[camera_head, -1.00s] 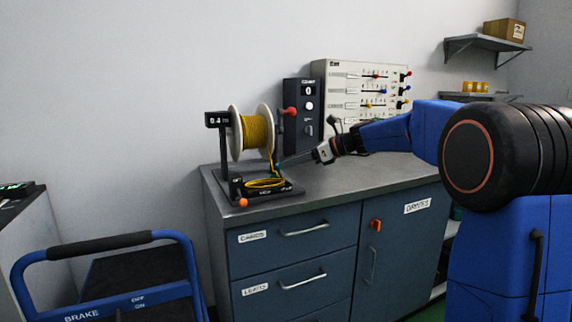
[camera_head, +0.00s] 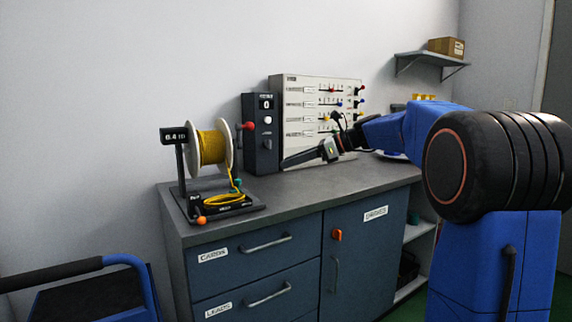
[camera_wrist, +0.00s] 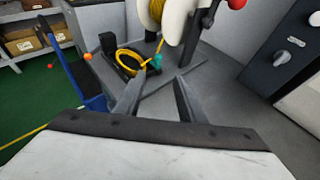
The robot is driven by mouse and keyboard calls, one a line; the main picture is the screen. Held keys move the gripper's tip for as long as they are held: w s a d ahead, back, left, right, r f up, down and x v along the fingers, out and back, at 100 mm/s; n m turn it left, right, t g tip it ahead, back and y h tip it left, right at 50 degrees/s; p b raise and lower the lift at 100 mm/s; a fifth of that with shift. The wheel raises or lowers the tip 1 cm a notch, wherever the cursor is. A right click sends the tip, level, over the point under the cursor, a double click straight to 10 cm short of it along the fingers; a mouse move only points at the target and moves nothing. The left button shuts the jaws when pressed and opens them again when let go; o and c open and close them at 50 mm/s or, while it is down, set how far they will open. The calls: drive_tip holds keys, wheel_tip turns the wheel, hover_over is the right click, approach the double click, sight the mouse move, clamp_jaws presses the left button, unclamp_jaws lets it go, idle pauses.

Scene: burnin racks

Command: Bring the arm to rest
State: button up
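My arm reaches in from the right over the grey bench top in the head view. My gripper (camera_head: 285,163) is above the bench, to the right of the cable reel stand and in front of the dark control box. In the wrist view my gripper (camera_wrist: 155,98) shows two dark fingers spread apart with nothing between them. The reel of yellow cable (camera_head: 211,147) stands on the bench at left, with a loose yellow coil (camera_head: 218,199) on its base. The coil also shows beyond the fingertips in the wrist view (camera_wrist: 131,63), apart from them.
A dark control box (camera_head: 262,140) and a pale switch panel (camera_head: 300,100) with coloured knobs stand at the bench back. The blue cabinet (camera_head: 300,235) is below. A blue cart (camera_head: 135,270) is at lower left. A wall shelf (camera_head: 410,56) holds a carton.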

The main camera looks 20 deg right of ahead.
drive_tip(key=shift+s, duration=0.1)
idle(0.3)
drive_tip(key=s+a+f+n+g+h, duration=0.15)
drive_tip(key=s+f+n, duration=0.25)
drive_tip(key=s, duration=0.4)
drive_tip(key=s+a+f+n+h, duration=0.25)
drive_tip(key=s+f, duration=0.25)
drive_tip(key=s, duration=0.3)
drive_tip(key=s+a+f+n+g+h, duration=0.1)
drive_tip(key=s+f+n+h, duration=0.1)
drive_tip(key=s+f+n, duration=0.45)
drive_tip(key=s+d+f+n+h, duration=0.3)
drive_tip(key=s+f+n, duration=0.2)
drive_tip(key=s, duration=0.5)
drive_tip(key=s+d+f+n+h, duration=0.2)
drive_tip(key=s+f+n, duration=0.3)
drive_tip(key=s+f, duration=0.3)
drive_tip(key=s+t, duration=0.1)
drive_tip(key=s, duration=0.1)
drive_tip(key=shift+s+d+f+n+h, duration=0.25)
drive_tip(key=shift+s+d+n+h, duration=0.15)
